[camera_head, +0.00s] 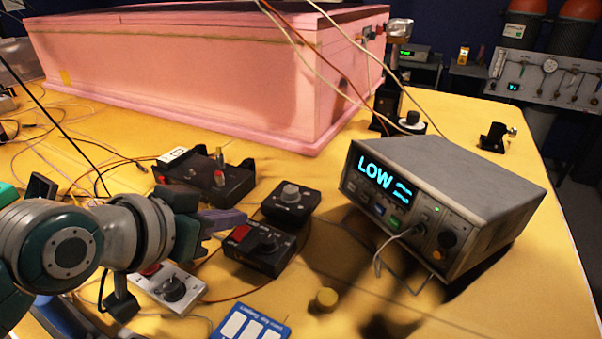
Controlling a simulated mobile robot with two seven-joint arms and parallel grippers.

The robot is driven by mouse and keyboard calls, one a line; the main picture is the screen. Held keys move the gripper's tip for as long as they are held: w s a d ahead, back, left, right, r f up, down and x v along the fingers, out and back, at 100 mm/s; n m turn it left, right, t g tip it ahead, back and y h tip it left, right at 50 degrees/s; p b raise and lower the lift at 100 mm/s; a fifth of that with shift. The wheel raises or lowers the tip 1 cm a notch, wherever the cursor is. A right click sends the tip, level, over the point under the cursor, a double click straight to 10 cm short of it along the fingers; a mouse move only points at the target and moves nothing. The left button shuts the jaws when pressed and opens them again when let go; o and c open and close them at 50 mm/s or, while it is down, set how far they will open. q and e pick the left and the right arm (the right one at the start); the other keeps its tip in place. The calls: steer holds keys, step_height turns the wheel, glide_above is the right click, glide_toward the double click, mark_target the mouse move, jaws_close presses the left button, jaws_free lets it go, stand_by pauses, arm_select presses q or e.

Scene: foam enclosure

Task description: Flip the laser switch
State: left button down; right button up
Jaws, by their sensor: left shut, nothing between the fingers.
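My left gripper (226,221) comes in from the left and is shut, with nothing between its fingers. Its tips are just above and left of a black box (262,262) with a red part and a black knob on top. I cannot tell whether they touch it. Behind that box sits another black box with a grey knob (290,196). A larger black box (205,180) with a red button and posts stands farther back. A light grey box with a knob (172,291) is partly hidden under my arm. No visible label tells which is the laser switch. My right gripper is not in view.
A grey instrument (450,200) reading "LOW" stands at the right, with a cable looping from its front. A pink foam enclosure (200,70) fills the back. Cables cross the table at left.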

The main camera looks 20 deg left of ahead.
arm_select(q)
steer(key=shift+w+f, duration=0.15)
steer(key=shift+f, duration=0.45)
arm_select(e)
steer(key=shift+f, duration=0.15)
